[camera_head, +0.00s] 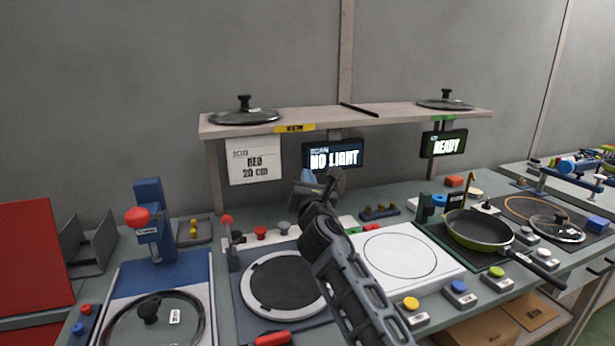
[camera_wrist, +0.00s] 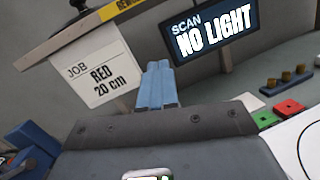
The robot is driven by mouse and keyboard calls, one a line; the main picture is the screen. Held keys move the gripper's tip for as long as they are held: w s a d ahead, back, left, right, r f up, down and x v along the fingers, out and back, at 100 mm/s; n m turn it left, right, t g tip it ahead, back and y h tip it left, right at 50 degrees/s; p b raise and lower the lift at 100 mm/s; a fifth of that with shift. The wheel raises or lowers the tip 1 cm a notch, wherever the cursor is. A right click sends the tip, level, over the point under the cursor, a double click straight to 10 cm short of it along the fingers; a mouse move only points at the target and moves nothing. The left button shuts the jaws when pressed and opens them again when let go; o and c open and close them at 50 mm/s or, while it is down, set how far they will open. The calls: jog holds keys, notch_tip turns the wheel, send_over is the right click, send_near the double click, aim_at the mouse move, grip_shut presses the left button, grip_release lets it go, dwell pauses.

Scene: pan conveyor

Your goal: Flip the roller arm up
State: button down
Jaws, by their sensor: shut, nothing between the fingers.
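My gripper (camera_head: 309,178) is raised in front of the "NO LIGHT" screen, above the back of the bench. In the wrist view its blue fingers (camera_wrist: 157,85) are shut together with nothing between them. No part is clearly marked as the roller arm. An upright dark lever with a red knob (camera_head: 227,219) stands behind the black round plate (camera_head: 284,283), left of my gripper. A blue post with a red knob (camera_head: 138,217) stands farther left. A dark green upright with a blue part (camera_head: 438,200) stands beside the frying pan, right of my gripper. My gripper appears apart from all three.
A wooden shelf (camera_head: 345,117) with two glass lids runs above the bench. A job card (camera_head: 254,161) reading "RED 20 cm" and the "NO LIGHT" screen (camera_head: 333,156) hang below it. A white square plate (camera_head: 395,258) and a frying pan (camera_head: 478,229) are to the right.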

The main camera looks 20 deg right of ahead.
jog(key=f+v, duration=0.1)
jog(key=v, duration=1)
jog(key=shift+p, duration=0.45)
jog(key=shift+a, duration=0.1)
